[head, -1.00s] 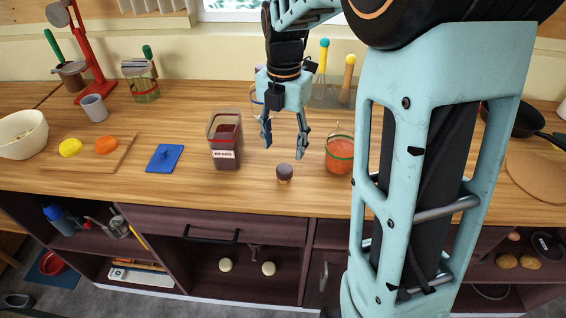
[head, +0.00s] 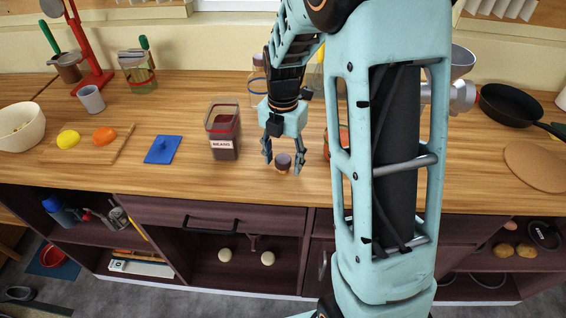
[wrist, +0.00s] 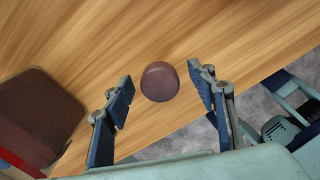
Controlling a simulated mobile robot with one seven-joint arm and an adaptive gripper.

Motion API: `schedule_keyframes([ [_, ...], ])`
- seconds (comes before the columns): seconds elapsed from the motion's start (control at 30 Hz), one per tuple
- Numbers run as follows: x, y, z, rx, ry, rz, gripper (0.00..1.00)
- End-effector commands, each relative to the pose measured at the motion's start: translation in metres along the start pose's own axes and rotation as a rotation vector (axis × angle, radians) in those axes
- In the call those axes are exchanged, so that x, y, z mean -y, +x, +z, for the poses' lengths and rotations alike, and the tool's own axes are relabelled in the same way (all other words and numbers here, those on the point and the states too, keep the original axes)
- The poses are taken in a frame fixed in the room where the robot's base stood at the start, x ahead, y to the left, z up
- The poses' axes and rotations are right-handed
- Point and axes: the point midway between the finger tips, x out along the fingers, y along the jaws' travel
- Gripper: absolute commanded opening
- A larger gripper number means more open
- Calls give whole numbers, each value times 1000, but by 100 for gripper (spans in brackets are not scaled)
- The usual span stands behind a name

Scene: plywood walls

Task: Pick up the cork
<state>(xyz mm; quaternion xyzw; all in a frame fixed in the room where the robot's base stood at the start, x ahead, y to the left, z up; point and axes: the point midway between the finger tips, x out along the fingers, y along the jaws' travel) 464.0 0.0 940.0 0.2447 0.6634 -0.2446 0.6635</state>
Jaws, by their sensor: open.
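The cork (head: 283,160) has a dark purplish-brown top and a lighter lower part. It stands upright on the wooden counter near its front edge. In the wrist view the cork (wrist: 160,82) shows from above as a dark rounded block. My gripper (head: 284,168) is open and points down at the cork, with one finger to each side of it in the head view. In the wrist view my gripper's fingertips (wrist: 162,80) are apart, with the cork between and slightly beyond them. I see no clear contact.
A clear container labelled beans (head: 223,140) stands just left of my gripper. A jar of orange contents (head: 343,140) is partly hidden behind my arm on the right. The counter's front edge (head: 250,198) is close.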

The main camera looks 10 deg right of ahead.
Motion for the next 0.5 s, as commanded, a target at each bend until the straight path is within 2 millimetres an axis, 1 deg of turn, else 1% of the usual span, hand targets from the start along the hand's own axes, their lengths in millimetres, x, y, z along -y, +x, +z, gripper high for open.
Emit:
schedule_keyframes([
  [0.03,0,0,0,0,0,0,52],
  [0.37,0,0,0,0,0,0,16],
  [0.5,0,0,0,0,0,0,16],
])
